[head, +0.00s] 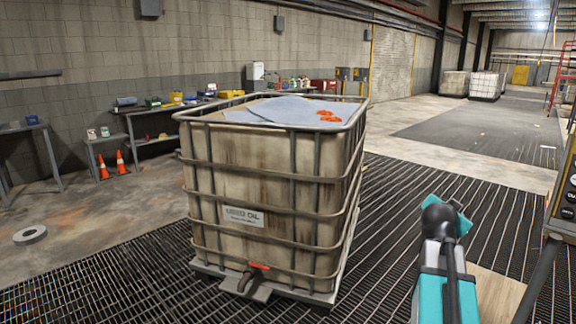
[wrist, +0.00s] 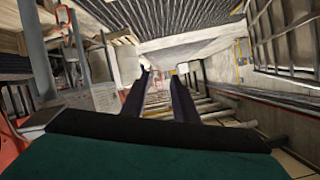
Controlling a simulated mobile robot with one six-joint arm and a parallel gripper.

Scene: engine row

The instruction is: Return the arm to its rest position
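My arm (head: 446,262), teal and grey with a dark joint on top, stands at the lower right of the head view, to the right of the caged tank and apart from it in the picture. My gripper's fingers cannot be made out in the head view. In the wrist view my gripper (wrist: 161,74) shows two dark fingers standing apart with a gap between them. Nothing is held between them. The wrist view is strongly tilted, with a dark grated surface in its upper part.
A stained caged tank (head: 270,190) labelled used oil stands on the floor grating (head: 100,285), with grey sheets (head: 285,109) and orange items (head: 328,115) on top. Cones (head: 121,162) and benches line the left wall. A screen panel (head: 566,190) is at the right edge. Open floor lies behind.

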